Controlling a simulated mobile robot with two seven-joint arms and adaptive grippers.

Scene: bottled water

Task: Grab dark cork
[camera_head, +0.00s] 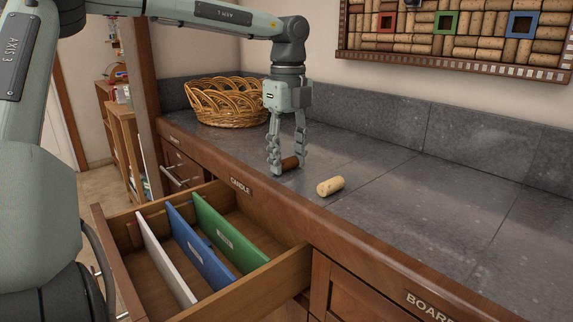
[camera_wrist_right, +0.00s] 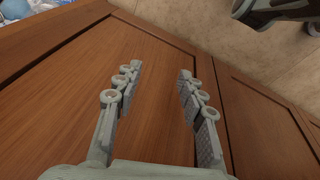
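The dark cork (camera_head: 290,163) lies on the grey stone counter in the head view, close to the counter's front edge. My left gripper (camera_head: 289,168) points straight down over it, with its fingers apart and one on either side of the cork. The left finger covers part of the cork's left end. I cannot tell whether the fingers touch it. A light cork (camera_head: 330,186) lies on the counter to the right of my left gripper. My right gripper (camera_wrist_right: 160,80) is open and empty in the right wrist view, facing brown wooden panels.
An open drawer (camera_head: 287,269) with white, blue (camera_head: 200,250) and green (camera_head: 228,237) dividers juts out below the counter (camera_head: 400,215). A wicker basket (camera_head: 222,102) stands behind. A framed cork board (camera_head: 455,40) hangs on the wall. The counter's right side is clear.

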